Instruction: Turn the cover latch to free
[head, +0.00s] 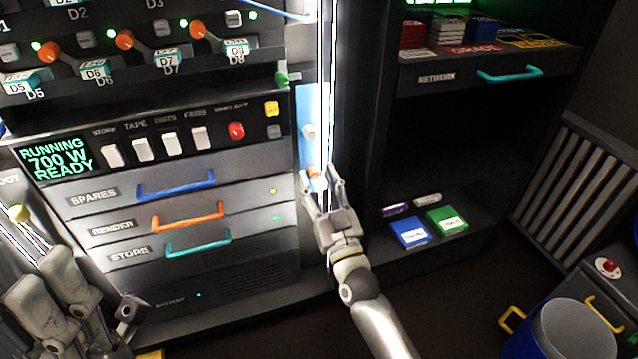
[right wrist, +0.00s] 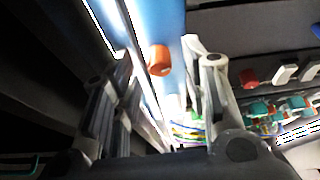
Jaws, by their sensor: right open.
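A small orange knob (head: 315,170), which looks like the cover latch, sits on a narrow light-blue panel (head: 306,105) between the left cabinet and the dark shelf unit. My right gripper (head: 318,182) is open in front of it, with a finger to each side in the picture. In the right wrist view the orange knob (right wrist: 159,60) shows between the open fingers, apart from both. No marking on the latch can be read. My left gripper (head: 118,325) is low at the left edge of the head view, and its fingers are unclear.
A pale round knob (head: 308,131) sits just above the orange one. Drawers with blue (head: 176,184), orange (head: 187,216) and teal handles are left of my right gripper. The dark shelf unit (head: 470,150) stands to its right. A blue bin (head: 560,325) is at lower right.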

